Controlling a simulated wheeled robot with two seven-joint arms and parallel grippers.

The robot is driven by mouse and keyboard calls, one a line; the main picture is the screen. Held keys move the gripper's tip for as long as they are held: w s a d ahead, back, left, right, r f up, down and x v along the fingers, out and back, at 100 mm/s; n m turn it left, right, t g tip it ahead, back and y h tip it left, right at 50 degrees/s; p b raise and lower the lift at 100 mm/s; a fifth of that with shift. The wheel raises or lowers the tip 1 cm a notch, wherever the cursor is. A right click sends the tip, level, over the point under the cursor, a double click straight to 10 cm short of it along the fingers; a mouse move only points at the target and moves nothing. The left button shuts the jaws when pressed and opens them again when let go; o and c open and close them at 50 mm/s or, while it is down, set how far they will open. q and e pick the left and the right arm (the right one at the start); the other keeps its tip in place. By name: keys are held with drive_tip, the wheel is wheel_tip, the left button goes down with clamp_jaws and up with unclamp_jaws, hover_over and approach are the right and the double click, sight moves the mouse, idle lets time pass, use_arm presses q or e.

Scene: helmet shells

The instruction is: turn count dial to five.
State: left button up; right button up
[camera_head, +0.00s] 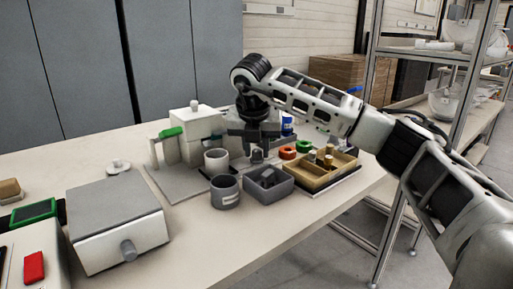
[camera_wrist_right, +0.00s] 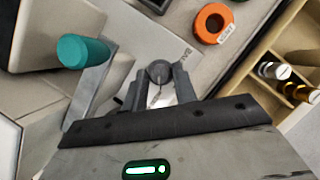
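My right gripper (camera_head: 258,150) points down over the middle of the cluttered table. Its two fingers (camera_wrist_right: 159,90) are apart. A round grey knob (camera_wrist_right: 158,72) shows between the fingertips in the wrist view; I cannot tell whether they touch it. A dark line runs below the knob on a pale surface. Another grey knob (camera_head: 128,250) sticks out from the front of a white box with a grey lid (camera_head: 112,205) at the left. No numbers are readable on either knob, so I cannot tell which is the count dial. My left gripper is not in view.
A grey cup (camera_head: 225,192), a grey bin (camera_head: 268,187) and a divided wooden tray (camera_head: 318,172) stand near the gripper. An orange ring (camera_wrist_right: 211,23) and a green-handled part (camera_wrist_right: 83,51) flank it. The table's front strip is clear.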

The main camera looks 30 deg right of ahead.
clamp_jaws()
